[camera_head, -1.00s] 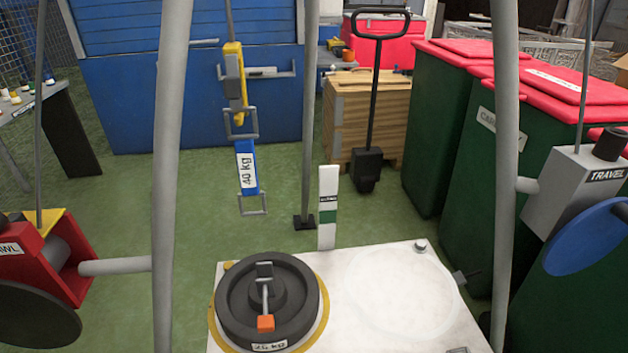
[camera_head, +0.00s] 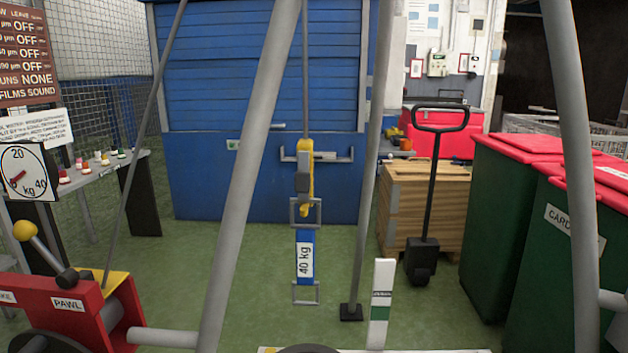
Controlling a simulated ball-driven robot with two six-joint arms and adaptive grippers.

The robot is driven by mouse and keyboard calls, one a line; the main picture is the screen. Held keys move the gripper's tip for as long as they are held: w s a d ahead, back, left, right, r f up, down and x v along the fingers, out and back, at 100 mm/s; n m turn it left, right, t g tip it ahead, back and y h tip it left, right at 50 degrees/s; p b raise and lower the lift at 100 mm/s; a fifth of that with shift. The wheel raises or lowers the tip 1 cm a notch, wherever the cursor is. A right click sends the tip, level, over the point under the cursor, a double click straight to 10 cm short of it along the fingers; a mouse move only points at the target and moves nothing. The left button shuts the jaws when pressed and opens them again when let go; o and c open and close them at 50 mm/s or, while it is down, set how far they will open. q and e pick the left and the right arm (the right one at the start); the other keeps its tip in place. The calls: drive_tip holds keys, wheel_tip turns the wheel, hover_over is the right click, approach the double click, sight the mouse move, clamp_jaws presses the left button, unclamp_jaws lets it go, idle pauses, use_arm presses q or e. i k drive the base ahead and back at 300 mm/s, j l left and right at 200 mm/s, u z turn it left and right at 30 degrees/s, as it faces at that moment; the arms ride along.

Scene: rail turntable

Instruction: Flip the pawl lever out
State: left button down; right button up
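The pawl lever (camera_head: 45,251) shows at the left edge. It is a grey rod with a yellow ball knob (camera_head: 23,230) at its upper left end and a dark pivot end at its lower right. It slants up and left above the red housing (camera_head: 95,315), which bears a white PAWL label (camera_head: 68,304). The lower part of the housing is cut off by the picture's edge. Neither of my grippers is in view.
A kg dial (camera_head: 22,172) stands behind the lever. A grey post (camera_head: 250,170) rises right of the housing. A yellow hook with a blue 40 kg link (camera_head: 305,262) hangs mid-picture. Green floor lies behind; green bins (camera_head: 520,215) stand at right.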

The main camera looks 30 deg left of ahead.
sight(22, 230)
drive_tip(key=u, duration=2.4)
